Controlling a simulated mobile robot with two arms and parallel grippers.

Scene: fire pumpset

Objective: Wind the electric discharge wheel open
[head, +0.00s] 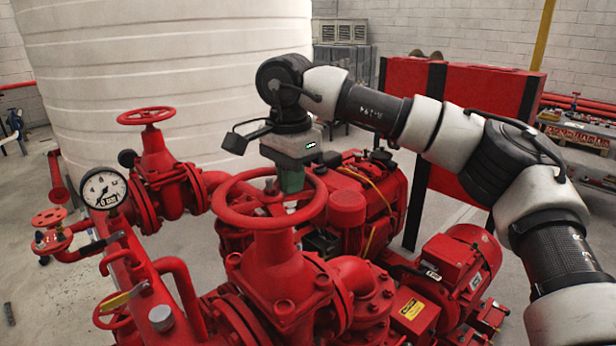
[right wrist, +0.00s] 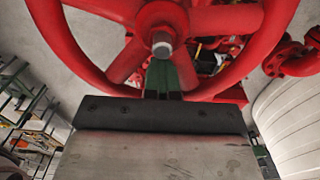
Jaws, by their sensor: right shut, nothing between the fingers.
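A large red handwheel (head: 270,222) tops the red valve (head: 280,272) in the front middle of the head view. In the right wrist view its red rim (right wrist: 68,52), thick spokes and grey hub nut (right wrist: 162,44) fill the upper part. My right gripper (head: 291,184) reaches down over the far side of the wheel. Its green fingers are shut with nothing between them, and in the wrist view they (right wrist: 162,78) show just beside the hub, in a gap between spokes. I cannot tell whether they touch a spoke. My left gripper is not in view.
A smaller red handwheel (head: 146,116) stands on a valve at the left, near a pressure gauge (head: 104,188). A red engine (head: 365,200) and a red motor (head: 462,262) lie behind and right. A white tank (head: 150,60) fills the back left.

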